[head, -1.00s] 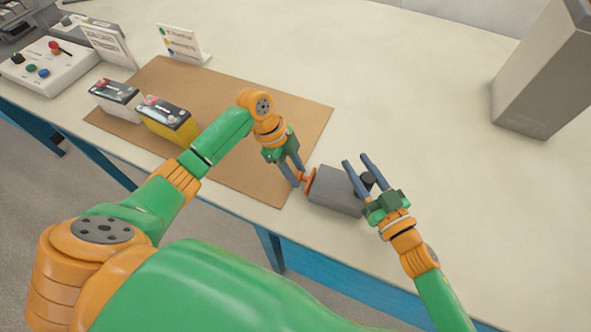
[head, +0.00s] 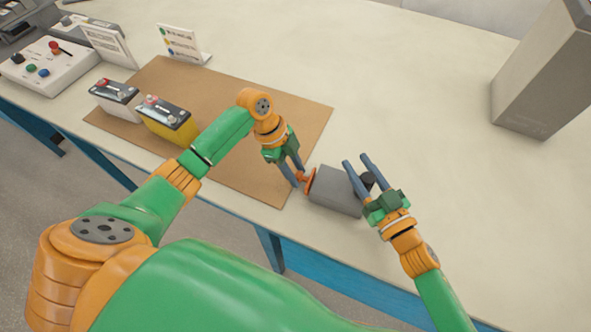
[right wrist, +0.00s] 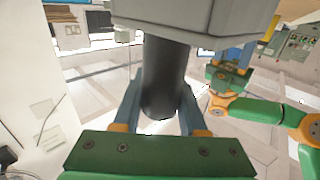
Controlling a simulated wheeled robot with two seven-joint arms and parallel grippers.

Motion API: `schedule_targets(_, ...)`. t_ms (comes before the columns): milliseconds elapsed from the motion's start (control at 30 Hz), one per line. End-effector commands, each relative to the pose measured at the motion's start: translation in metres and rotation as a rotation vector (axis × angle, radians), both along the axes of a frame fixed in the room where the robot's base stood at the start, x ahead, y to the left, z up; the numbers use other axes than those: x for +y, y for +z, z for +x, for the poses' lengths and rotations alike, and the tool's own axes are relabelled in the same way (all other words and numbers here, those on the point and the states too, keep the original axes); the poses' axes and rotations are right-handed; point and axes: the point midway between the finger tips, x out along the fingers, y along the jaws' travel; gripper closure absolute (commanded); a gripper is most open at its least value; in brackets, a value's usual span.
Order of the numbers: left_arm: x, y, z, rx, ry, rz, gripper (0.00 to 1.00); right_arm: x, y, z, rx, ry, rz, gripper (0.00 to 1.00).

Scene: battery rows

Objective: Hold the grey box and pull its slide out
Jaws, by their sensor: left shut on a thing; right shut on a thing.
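The grey box (head: 335,190) is at the front edge of the table, just right of the brown mat. An orange slide end with a small handle (head: 309,180) shows on its left side. My left gripper (head: 298,178) is shut on this orange handle. A black cylindrical grip (head: 367,181) sticks out of the box's right side. My right gripper (head: 358,166) is shut on it. In the right wrist view the black grip (right wrist: 163,80) stands between the two fingers, under the box's grey body (right wrist: 195,18). How far the slide is out is hard to tell.
A yellow battery (head: 168,122) and a grey-white battery (head: 115,101) stand on the brown mat (head: 245,130). A control box with buttons (head: 45,68) and small sign cards (head: 182,43) are behind. A tall grey block (head: 540,75) stands far right. The table's middle is clear.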

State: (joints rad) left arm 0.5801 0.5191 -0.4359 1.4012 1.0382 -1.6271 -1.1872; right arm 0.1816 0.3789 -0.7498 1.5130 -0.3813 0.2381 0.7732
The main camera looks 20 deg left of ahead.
Motion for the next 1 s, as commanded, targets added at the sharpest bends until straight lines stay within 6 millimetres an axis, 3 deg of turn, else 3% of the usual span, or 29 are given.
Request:
schedule_targets(133,0.015,0.0,0.0,0.002,0.002,0.002,1.0,-0.001,-0.002,0.0,0.004,-0.002,-0.004,1.0)
schedule_targets(300,0.056,0.0,-0.002,0.002,0.005,0.004,1.0,-0.001,-0.002,0.0,0.003,-0.002,-0.004,1.0)
schedule_targets(467,0.082,0.0,-0.004,0.002,0.004,0.003,1.0,-0.001,-0.002,0.0,0.003,-0.001,-0.004,1.0)
schedule_targets(833,0.088,0.0,-0.004,-0.001,0.0,0.001,1.0,0.0,-0.002,0.0,0.003,-0.001,-0.004,1.0)
schedule_targets(867,0.088,0.0,-0.004,-0.001,0.0,0.001,0.57,0.0,-0.002,0.0,0.003,-0.001,-0.004,1.0)
schedule_targets(933,0.088,0.0,-0.004,-0.001,0.0,0.0,0.38,0.0,-0.002,0.0,0.003,-0.001,-0.003,1.0)
schedule_targets(1000,0.088,0.0,-0.004,-0.001,0.0,0.0,0.33,0.0,-0.002,0.0,0.003,-0.001,-0.003,1.0)
